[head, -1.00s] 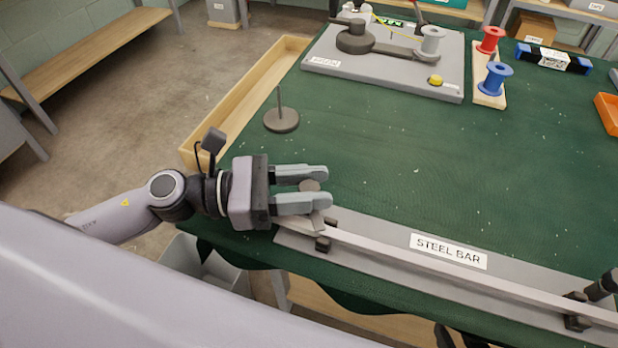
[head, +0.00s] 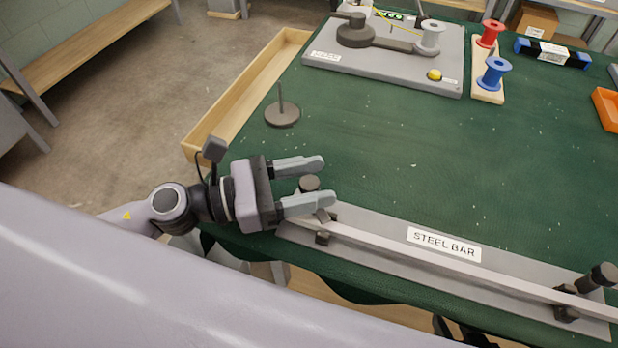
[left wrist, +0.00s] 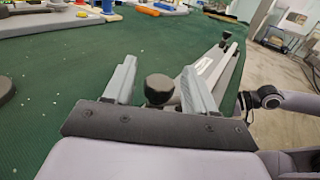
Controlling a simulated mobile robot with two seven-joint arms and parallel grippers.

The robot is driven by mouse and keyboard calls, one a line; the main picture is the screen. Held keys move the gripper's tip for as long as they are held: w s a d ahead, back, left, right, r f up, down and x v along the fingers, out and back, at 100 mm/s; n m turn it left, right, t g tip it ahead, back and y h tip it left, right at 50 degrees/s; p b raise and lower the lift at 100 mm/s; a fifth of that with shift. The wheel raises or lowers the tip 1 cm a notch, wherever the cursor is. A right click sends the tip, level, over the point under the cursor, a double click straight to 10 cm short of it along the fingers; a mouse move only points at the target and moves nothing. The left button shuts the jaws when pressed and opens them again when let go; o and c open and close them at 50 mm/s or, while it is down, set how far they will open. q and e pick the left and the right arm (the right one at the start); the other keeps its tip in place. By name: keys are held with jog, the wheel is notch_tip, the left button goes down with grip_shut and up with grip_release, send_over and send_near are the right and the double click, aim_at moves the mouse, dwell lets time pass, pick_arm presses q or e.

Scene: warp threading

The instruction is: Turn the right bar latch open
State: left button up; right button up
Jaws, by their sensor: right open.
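The left latch's knob (head: 309,183) is at the other end. My left gripper (head: 322,180) is open around that knob, with gaps on both sides in the left wrist view (left wrist: 158,85). My right arm's wrist (left wrist: 243,103) shows beyond the bar in the left wrist view; its fingers are not clear.
A spindle on a round base (head: 282,115) stands behind my left gripper. A grey board (head: 390,70) with a yellow button, red and blue spools (head: 494,72) and an orange tray (head: 606,108) are farther back. The green mat's middle is clear.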

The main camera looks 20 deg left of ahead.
pick_arm(q)
jog(key=shift+s+a+f+b, duration=0.15)
jog(key=shift+s+a+b, duration=0.1)
jog(key=shift+a+b, duration=0.15)
jog(key=b+v, duration=0.2)
jog(key=v, duration=0.1)
jog(key=shift+s+a, duration=0.15)
jog(key=shift+a, duration=0.1)
jog(key=shift+b+v, duration=0.4)
jog(key=shift+v, duration=0.95)
jog(key=shift+o, duration=0.2)
